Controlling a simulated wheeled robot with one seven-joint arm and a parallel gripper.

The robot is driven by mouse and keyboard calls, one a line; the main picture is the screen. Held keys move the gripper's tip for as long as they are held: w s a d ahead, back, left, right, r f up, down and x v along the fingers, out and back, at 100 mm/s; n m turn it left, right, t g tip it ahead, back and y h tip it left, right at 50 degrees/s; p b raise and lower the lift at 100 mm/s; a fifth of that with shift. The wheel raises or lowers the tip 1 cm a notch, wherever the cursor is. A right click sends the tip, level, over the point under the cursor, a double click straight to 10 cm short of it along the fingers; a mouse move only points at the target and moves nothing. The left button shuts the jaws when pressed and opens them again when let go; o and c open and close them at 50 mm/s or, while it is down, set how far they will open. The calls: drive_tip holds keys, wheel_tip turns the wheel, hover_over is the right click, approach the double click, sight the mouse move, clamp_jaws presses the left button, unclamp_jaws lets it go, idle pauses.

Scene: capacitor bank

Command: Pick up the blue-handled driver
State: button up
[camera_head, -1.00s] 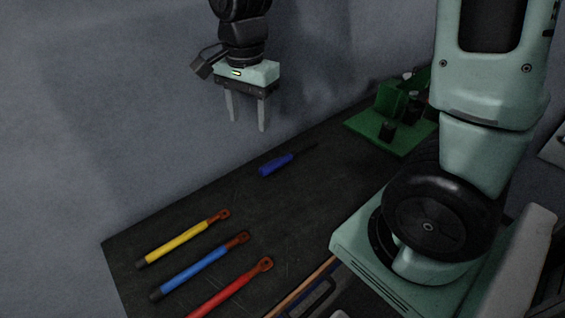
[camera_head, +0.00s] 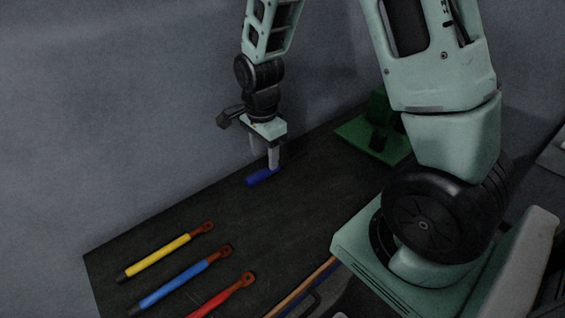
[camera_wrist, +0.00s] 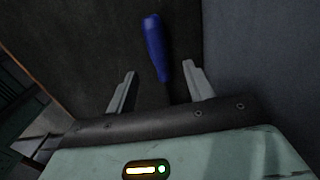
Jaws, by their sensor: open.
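The blue-handled driver (camera_head: 262,177) lies on the dark bench top near its back edge. My gripper (camera_head: 264,162) is just above it, pointing down, with its fingers open and apart. In the wrist view, the driver's blue handle (camera_wrist: 155,45) lies beyond the fingertips, and its dark shaft runs back between the two fingers of my gripper (camera_wrist: 160,75). The driver's shaft is mostly hidden behind a finger in the head view. I cannot tell whether any finger touches it.
Yellow (camera_head: 158,257), blue (camera_head: 178,283) and red (camera_head: 215,298) bars with reddish ends lie at the front left of the bench (camera_head: 240,222). A green part (camera_head: 372,140) stands at the back right. A grey wall (camera_head: 130,110) rises close behind the driver.

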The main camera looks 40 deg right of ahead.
sight(264, 170)
drive_tip(key=shift+a+f+p, duration=0.15)
drive_tip(key=shift+f+p, duration=0.55)
drive_tip(key=shift+f, duration=2)
drive_tip(key=c, duration=1.1)
